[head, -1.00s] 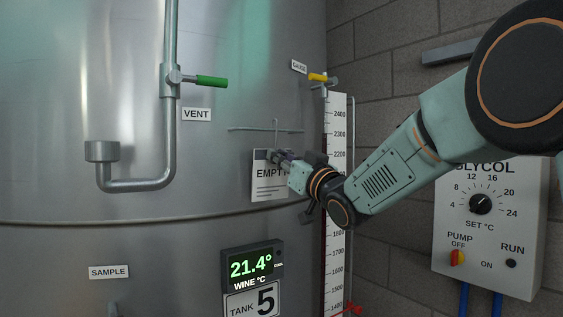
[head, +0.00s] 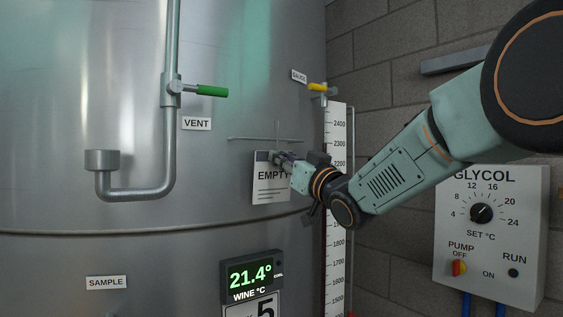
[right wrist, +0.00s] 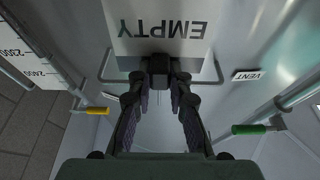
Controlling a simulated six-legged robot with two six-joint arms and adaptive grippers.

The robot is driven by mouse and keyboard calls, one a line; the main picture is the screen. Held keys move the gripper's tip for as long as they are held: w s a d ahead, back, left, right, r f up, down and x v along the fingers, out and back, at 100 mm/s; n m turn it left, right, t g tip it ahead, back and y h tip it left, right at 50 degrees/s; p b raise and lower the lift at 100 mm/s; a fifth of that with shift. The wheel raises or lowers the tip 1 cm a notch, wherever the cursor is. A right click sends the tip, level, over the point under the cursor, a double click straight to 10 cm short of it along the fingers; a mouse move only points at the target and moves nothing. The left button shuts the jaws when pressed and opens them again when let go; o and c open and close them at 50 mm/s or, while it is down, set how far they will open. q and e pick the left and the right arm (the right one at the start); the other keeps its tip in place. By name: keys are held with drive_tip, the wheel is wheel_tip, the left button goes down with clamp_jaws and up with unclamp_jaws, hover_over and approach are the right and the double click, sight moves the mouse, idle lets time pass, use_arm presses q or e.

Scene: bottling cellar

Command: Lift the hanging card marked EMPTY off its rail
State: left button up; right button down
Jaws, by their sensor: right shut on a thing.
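The white card marked EMPTY (head: 270,191) is in front of the steel tank, close below its thin rail (head: 245,139). A thin wire hanger rises from the card past the rail; I cannot tell whether it still touches it. My right gripper (head: 279,157) is shut on the card's upper part. In the right wrist view the card (right wrist: 160,40) appears upside down beyond the shut fingertips (right wrist: 160,75), and the rail (right wrist: 112,80) runs behind them. The fingers hide the grip point. My left gripper is not in view.
A pipe with a green-handled VENT valve (head: 211,91) stands to the left. A yellow-handled valve (head: 317,87) and the level gauge scale (head: 336,130) are close to the right. The glycol box (head: 490,240) hangs on the brick wall. A temperature display (head: 251,275) sits below.

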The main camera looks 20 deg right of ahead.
drive_tip(key=shift+s+d+b, duration=0.25)
drive_tip(key=shift+s, duration=0.4)
drive_tip(key=shift+s+d+b, duration=0.2)
drive_tip(key=shift+s, duration=0.4)
drive_tip(key=s+d+b, duration=0.2)
drive_tip(key=s, duration=0.4)
drive_tip(key=shift+s+d, duration=0.15)
drive_tip(key=shift+s, duration=0.1)
drive_tip(key=shift+w, duration=0.15)
